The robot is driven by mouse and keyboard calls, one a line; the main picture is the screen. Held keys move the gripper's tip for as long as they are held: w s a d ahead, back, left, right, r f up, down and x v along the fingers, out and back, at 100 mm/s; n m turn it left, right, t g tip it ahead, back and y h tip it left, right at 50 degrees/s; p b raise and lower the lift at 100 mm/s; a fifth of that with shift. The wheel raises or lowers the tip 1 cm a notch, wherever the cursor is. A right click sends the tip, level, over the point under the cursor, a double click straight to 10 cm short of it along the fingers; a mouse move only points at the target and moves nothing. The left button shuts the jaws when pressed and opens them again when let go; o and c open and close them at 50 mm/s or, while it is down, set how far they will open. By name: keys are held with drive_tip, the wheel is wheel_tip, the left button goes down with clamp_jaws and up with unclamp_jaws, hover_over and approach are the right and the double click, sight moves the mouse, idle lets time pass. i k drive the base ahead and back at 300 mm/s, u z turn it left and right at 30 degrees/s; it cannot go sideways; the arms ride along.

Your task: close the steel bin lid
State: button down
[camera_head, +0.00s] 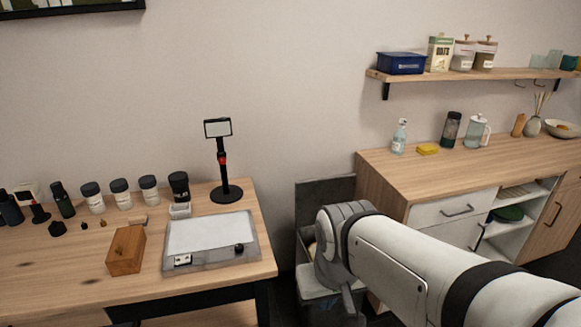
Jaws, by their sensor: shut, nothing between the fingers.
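The steel bin (303,262) stands on the floor in the gap between the table and the cabinet. Its lid (322,190) is a flat dark grey panel standing upright at the back, near the wall, so the bin is open. Some pale stuff shows inside the bin. My arm comes in from the lower right and covers much of the bin and the lid's lower right part. My gripper (346,300) points down in front of the bin, small and dark, shut and empty. I cannot tell whether it touches the bin.
The wooden table (75,277) at left holds jars, a wooden block (126,250), a grey device (210,241) and a stand (222,165). The wooden cabinet (385,180) closes the gap on the right. A shelf (470,75) hangs above it.

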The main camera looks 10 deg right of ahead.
sight(310, 195)
drive_tip(key=z, duration=1.95)
drive_tip(key=i, duration=1.15)
drive_tip(key=u, duration=2.1)
drive_tip(key=i, duration=1)
drive_tip(key=z, duration=0.1)
